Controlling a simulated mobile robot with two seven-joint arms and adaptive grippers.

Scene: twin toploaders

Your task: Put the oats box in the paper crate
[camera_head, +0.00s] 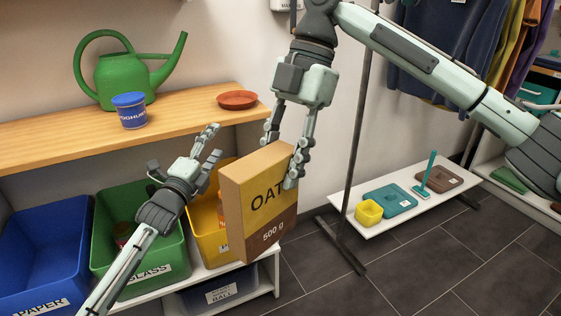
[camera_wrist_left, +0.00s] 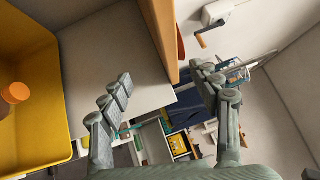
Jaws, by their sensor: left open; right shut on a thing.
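The oats box (camera_head: 257,207), brown and yellow with "500 g" on its front, hangs in the head view in front of the yellow crate. My right gripper (camera_head: 283,165) is shut on its upper part from above and holds it slightly tilted. The paper crate (camera_head: 42,250) is the blue one at the far left, labelled "PAPER". What I see of its inside is empty. My left gripper (camera_head: 207,155) is open and empty above the green and yellow crates, left of the box. Its spread fingers also show in the left wrist view (camera_wrist_left: 165,95).
A green glass crate (camera_head: 105,225) stands between the paper crate and the yellow crate (camera_head: 207,240). Above is a wooden shelf (camera_head: 60,140) with a watering can (camera_head: 125,75), yoghurt tub (camera_head: 131,111) and red saucer (camera_head: 237,99). A rack pole (camera_head: 356,130) stands right of the box.

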